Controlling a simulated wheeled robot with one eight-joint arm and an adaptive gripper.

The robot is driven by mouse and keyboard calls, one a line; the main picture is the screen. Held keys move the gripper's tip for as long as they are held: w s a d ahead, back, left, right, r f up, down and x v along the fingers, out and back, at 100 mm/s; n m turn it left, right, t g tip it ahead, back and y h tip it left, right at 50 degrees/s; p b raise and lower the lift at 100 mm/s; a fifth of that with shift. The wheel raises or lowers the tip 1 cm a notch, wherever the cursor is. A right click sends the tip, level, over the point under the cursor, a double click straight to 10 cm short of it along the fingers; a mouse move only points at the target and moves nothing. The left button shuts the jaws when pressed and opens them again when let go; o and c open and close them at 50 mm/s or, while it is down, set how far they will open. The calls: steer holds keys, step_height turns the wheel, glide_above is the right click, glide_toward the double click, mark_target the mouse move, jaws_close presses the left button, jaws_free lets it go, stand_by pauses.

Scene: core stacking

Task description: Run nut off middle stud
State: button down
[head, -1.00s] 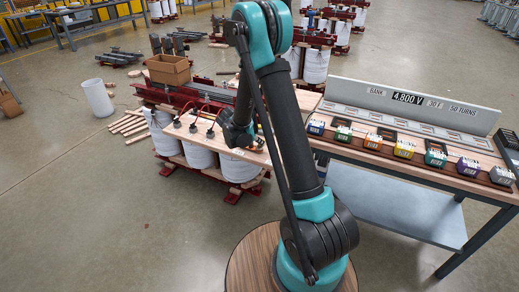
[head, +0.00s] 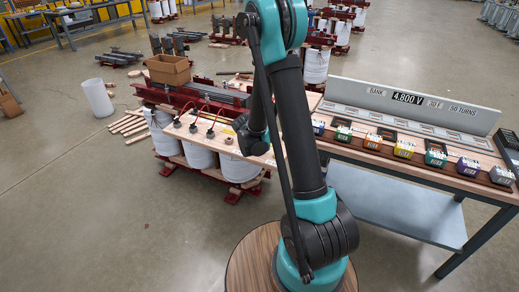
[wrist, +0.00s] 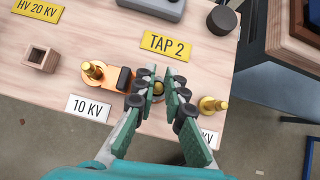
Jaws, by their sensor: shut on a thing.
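In the wrist view, my gripper (wrist: 159,89) has its two green-padded fingers closed around the middle stud (wrist: 158,88). Its brass top shows between the pads; the fingers hide most of the nut, so I cannot tell how high it sits. A copper link (wrist: 108,78) with a black grip (wrist: 124,79) runs from the left stud (wrist: 93,70) to beside the middle one. The right stud (wrist: 213,105) stands apart, beside the right finger. In the head view my arm hides the fingertips and studs.
Labels TAP 2 (wrist: 167,45) and 10 KV (wrist: 89,108) lie on the wooden board. A small wooden box (wrist: 41,57), a grey block (wrist: 157,8) and a black puck (wrist: 221,20) are farther back. A bench with coloured boxes (head: 404,150) stands to the right.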

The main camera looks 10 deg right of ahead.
steer(key=n+t+y, duration=0.1)
steer(key=n+y, duration=0.1)
steer(key=n, duration=0.2)
steer(key=shift+y, duration=0.3)
steer(key=c, duration=1.5)
jaws_free()
steer(key=shift+m, duration=0.4)
